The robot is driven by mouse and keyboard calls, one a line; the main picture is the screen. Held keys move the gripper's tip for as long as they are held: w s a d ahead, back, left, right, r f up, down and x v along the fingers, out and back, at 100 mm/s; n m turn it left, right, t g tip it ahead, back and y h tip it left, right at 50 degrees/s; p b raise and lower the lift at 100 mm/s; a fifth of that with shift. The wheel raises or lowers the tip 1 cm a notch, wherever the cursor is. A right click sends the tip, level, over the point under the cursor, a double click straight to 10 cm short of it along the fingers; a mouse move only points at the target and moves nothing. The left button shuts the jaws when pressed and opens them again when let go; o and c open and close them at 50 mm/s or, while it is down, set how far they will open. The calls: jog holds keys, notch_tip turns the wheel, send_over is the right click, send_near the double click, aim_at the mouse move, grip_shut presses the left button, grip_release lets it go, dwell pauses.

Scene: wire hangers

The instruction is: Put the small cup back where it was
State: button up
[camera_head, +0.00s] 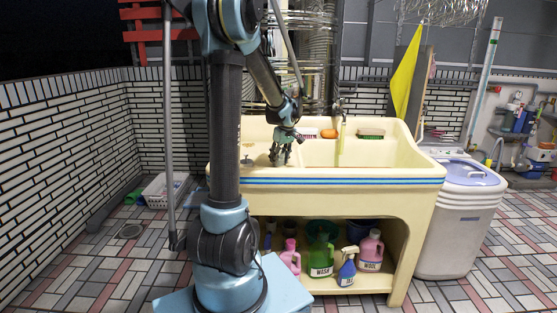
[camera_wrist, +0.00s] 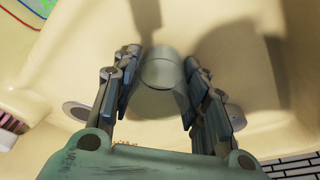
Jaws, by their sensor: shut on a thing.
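My gripper (camera_head: 280,158) is over the left part of the cream sink (camera_head: 345,182) in the head view, pointing down. In the wrist view my gripper (camera_wrist: 161,62) has its fingers on both sides of a small grey-green cup (camera_wrist: 160,72) and is shut on it. The cup's rounded end shows between the fingertips, and its sides are partly hidden by the fingers. A cream surface of the sink (camera_wrist: 85,65) lies beyond the cup, with shadows on it. In the head view the cup cannot be made out. I cannot tell whether it touches the sink.
A red-and-white brush (camera_head: 308,133), an orange item (camera_head: 329,133) and a green brush (camera_head: 370,134) lie along the sink's back ledge below the tap (camera_head: 340,108). Bottles (camera_head: 321,258) stand under the sink.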

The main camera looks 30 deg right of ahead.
jog(key=o, duration=1.1)
jog(key=shift+f, duration=0.1)
jog(key=v, duration=1.2)
jog(key=a, duration=1.5)
jog(key=s+a+f, duration=0.1)
jog(key=s+a, duration=0.2)
jog(key=a, duration=0.3)
jog(key=s+a+f, duration=0.2)
jog(key=s+a, duration=0.1)
jog(key=a, duration=0.4)
jog(key=shift+m+g, duration=0.5)
jog(key=shift+m, duration=0.1)
jog(key=s+a+f, duration=0.8)
jog(key=s, duration=0.1)
jog(key=s+a+f, duration=0.3)
jog(key=s+a, duration=0.1)
jog(key=s, duration=0.1)
jog(key=shift+a+f, duration=0.4)
